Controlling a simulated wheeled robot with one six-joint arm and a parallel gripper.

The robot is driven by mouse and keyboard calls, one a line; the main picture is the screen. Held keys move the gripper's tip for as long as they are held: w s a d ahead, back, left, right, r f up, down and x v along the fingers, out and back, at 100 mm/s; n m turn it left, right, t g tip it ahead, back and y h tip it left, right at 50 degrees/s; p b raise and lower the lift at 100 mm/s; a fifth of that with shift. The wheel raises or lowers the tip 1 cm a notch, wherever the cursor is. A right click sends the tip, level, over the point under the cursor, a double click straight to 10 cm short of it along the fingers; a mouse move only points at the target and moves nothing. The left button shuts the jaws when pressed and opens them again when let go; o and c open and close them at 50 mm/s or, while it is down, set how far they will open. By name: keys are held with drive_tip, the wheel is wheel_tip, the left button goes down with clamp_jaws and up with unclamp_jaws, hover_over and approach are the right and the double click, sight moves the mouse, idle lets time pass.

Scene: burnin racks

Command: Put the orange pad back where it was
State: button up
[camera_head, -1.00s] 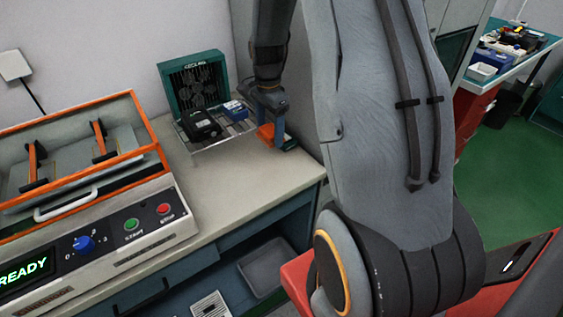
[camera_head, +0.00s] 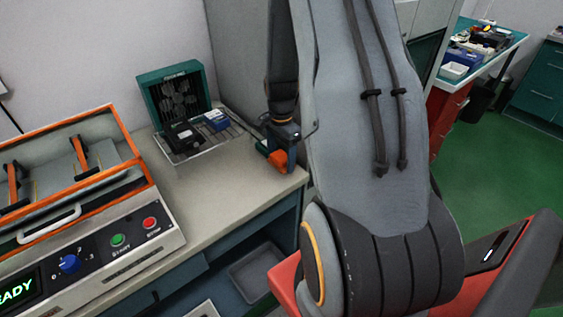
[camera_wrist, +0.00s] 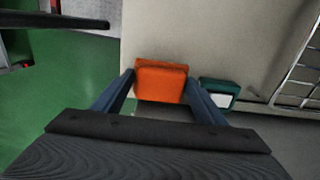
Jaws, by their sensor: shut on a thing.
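The orange pad (camera_head: 278,158) is between the fingers of my gripper (camera_head: 277,152), near the right end of the grey bench (camera_head: 215,188). In the wrist view the orange pad (camera_wrist: 160,82) fills the gap between the two dark blue fingers, one on each side. My gripper is shut on it. The bench top and the green floor show behind the pad. I cannot tell how high the pad is above the bench. A small green and white block (camera_wrist: 218,93) is just right of the pad in the wrist view.
A green fan unit (camera_head: 178,90) stands behind a wire rack (camera_head: 190,150) holding a black device (camera_head: 183,134) and a blue box (camera_head: 215,119). An orange-framed machine (camera_head: 75,165) is at left. The bench front between machine and gripper is clear.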

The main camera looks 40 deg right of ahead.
drive_tip(key=shift+f+p, duration=0.3)
drive_tip(key=shift+f, duration=1.05)
drive_tip(key=shift+f, duration=0.2)
drive_tip(key=o, duration=1)
drive_tip(key=shift+r, duration=0.15)
